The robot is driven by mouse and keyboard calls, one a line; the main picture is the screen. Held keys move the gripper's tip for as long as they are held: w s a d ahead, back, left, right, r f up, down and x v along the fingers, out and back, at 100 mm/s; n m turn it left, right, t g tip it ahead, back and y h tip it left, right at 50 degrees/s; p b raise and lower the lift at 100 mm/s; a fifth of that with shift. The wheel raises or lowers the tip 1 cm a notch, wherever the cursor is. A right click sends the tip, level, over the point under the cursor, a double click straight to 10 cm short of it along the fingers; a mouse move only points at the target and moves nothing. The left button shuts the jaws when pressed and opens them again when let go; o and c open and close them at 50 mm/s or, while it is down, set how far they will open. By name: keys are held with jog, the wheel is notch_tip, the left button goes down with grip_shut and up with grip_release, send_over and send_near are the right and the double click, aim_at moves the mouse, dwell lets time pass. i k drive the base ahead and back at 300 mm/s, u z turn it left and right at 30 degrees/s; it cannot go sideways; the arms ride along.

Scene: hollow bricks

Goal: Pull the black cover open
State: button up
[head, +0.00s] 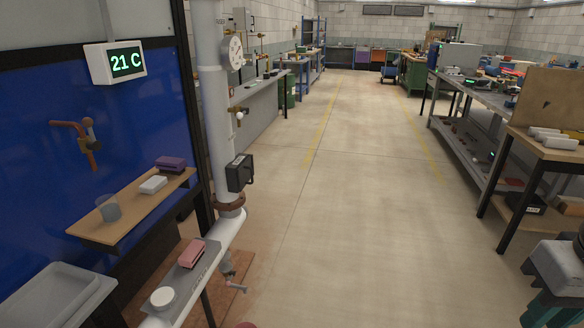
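A small black box-like cover (239,173) sits on the right side of the upright grey pipe (215,110), a little above the pipe's rusty flange (230,204). It looks shut, but its hinge side is too small to tell.
A wooden shelf (115,227) is at the left. Workbenches (480,100) line the right. The floor (330,210) between is clear.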

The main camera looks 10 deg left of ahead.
aim_at(246, 173)
jog(key=z, duration=0.1)
jog(key=i, duration=0.6)
jog(key=u, duration=0.6)
jog(key=i, duration=0.45)
jog(key=u, duration=0.5)
